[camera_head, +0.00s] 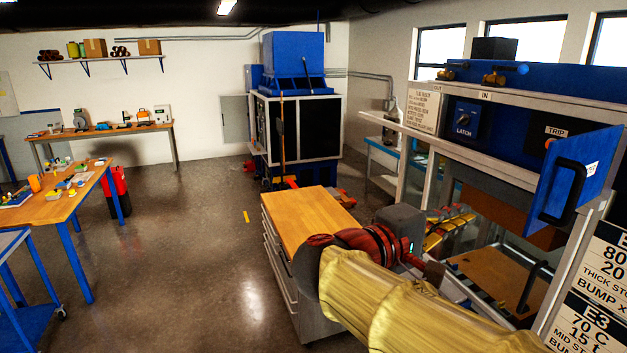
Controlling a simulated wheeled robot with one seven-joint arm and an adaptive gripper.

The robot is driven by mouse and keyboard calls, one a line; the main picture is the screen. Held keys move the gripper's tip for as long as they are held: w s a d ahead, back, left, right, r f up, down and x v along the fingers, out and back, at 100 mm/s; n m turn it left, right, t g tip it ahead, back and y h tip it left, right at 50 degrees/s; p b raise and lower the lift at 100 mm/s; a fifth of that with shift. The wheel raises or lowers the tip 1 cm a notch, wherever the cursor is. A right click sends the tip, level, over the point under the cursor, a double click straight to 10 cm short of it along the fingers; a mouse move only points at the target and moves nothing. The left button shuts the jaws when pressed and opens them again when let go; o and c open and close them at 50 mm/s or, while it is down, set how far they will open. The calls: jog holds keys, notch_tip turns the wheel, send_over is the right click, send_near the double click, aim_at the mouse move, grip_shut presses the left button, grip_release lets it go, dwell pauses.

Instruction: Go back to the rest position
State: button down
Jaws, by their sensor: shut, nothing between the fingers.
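My arm, in a pale yellow sleeve, reaches in from the lower right of the head view to a red and black wrist. A grey block and a small green light sit by the wrist. My gripper (434,273) points right, toward the front of the bath machine (470,98). It is small and dark here, its fingers are hard to make out, and I see nothing held in it. The machine's blue door (575,185) with a black handle stands swung out at the right. A LATCH knob (464,118) and a TRIP label are on its panel.
A wood-topped drawer cabinet (300,212) stands close behind my wrist. A workbench (62,202) with small items and a blue cart (12,243) are at the left. A blue and black machine (297,125) stands at the back. The floor (190,260) between is mostly clear.

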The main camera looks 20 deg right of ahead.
jog(key=s+a+f+t+y+b, duration=0.1)
jog(key=a+f+y+b, duration=0.4)
jog(key=f, duration=0.9)
jog(key=s+a+f+m+t+y+b, duration=0.1)
jog(key=s+a+f+y+b, duration=0.3)
jog(key=a+f+y, duration=0.3)
jog(key=s+a+f+y+b, duration=0.2)
jog(key=a+f+y+b, duration=0.3)
jog(key=a+f, duration=0.6)
notch_tip(320, 180, down, 11)
jog(key=shift+s+m+t+y+b, duration=0.4)
jog(key=shift+b, duration=0.7)
